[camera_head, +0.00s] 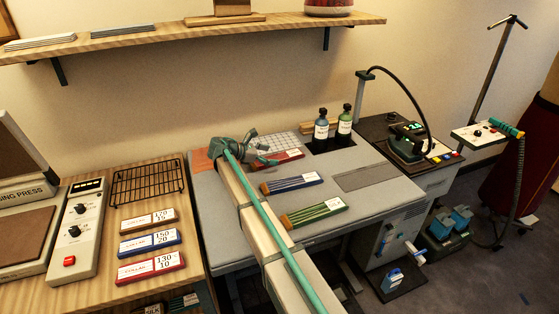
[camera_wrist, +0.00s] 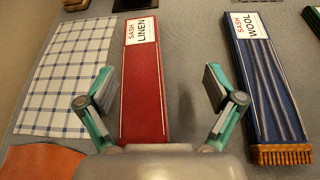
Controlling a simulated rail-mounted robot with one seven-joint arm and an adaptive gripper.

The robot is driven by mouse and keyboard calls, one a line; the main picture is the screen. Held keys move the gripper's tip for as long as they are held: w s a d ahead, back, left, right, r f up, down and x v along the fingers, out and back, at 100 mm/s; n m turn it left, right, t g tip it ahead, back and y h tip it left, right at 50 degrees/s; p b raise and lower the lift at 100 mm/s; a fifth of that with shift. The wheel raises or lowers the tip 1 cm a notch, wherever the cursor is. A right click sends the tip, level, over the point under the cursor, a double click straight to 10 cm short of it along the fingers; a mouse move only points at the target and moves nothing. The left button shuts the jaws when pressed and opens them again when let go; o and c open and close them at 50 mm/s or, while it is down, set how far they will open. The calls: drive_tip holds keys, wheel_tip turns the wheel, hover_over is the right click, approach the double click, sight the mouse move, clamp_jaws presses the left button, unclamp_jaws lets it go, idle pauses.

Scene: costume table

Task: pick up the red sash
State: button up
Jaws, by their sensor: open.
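The red sash (camera_wrist: 145,88) lies flat on the grey table, with a white label reading "SASH LINEN" at its far end. In the head view the red sash (camera_head: 284,157) shows partly behind my gripper (camera_head: 262,150). In the wrist view my gripper (camera_wrist: 162,90) is open and empty. The near end of the red sash is hidden by the gripper body.
A blue sash (camera_wrist: 262,75) labelled "SASH WOOL" lies to the right, and a green sash (camera_head: 313,213) lies nearer the front. A checked cloth (camera_wrist: 68,75) lies left of the red sash.

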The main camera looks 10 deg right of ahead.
sight(258, 163)
drive_tip(key=shift+n+t, duration=0.3)
drive_tip(key=shift+n, duration=0.3)
drive_tip(key=a, duration=0.9)
drive_tip(key=shift+w+r, duration=0.15)
drive_tip(key=shift+w, duration=0.2)
drive_tip(key=p+x, duration=0.1)
drive_tip(key=x, duration=0.4)
drive_tip(key=shift+f+p+x, duration=0.2)
drive_tip(key=shift+p+x, duration=1.2)
drive_tip(key=shift+x, duration=1.35)
drive_tip(key=shift+w+a, duration=0.15)
drive_tip(key=c, duration=1.3)
drive_tip(key=shift+o, duration=0.2)
drive_tip(key=shift+r, duration=0.1)
